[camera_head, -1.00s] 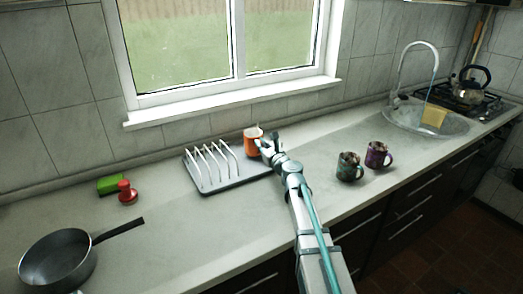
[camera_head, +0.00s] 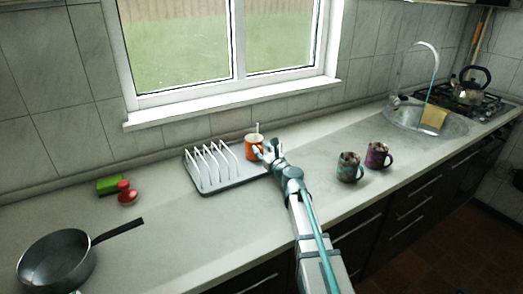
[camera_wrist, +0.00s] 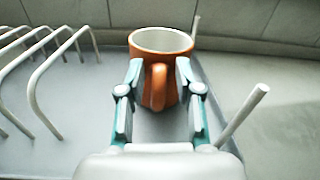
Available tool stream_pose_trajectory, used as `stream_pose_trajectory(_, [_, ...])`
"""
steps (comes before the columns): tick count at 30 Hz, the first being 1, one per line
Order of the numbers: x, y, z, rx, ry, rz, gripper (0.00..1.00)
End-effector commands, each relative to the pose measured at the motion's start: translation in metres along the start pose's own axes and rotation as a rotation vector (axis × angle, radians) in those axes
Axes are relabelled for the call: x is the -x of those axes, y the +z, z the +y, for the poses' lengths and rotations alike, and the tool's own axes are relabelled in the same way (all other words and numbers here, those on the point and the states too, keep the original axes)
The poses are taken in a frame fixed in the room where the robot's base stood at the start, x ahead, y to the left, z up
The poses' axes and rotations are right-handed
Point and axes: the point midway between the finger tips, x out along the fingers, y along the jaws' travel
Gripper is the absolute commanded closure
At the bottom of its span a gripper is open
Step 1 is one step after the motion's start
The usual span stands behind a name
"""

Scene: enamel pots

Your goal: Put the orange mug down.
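The orange mug (camera_head: 252,147) stands upright on the grey base of the dish rack (camera_head: 240,183), right of its white wire slots. In the wrist view the mug (camera_wrist: 143,70) has its handle turned toward me. My gripper (camera_head: 263,152) is at the handle's near side. In the wrist view my gripper (camera_wrist: 158,80) is open, with one finger on each side of the handle and gaps between. The mug's underside is hidden by its handle and my fingers.
White pegs (camera_wrist: 243,115) rise from the rack near the mug. A pan (camera_head: 58,262), a red object (camera_head: 127,194) and a green sponge (camera_head: 110,184) lie left.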

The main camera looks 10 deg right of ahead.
Motion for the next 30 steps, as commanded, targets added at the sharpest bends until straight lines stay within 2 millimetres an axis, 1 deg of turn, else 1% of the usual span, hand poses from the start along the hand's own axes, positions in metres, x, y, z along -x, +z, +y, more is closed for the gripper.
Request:
stream_pose_trajectory(3, [0.0,0.003,0.0,0.0,0.0,0.0,0.66])
stream_pose_trajectory(8, [0.015,0.002,0.0,0.0,0.0,0.0,0.66])
stream_pose_trajectory(14, [0.049,0.001,0.001,0.001,-0.002,0.0,0.66])
stream_pose_trajectory(21, [0.097,0.002,0.001,0.0,-0.002,0.0,0.66])
stream_pose_trajectory(25, [0.112,0.002,0.0,0.0,-0.001,0.0,0.66])
stream_pose_trajectory(30, [0.12,0.002,0.0,0.0,-0.001,0.0,0.66])
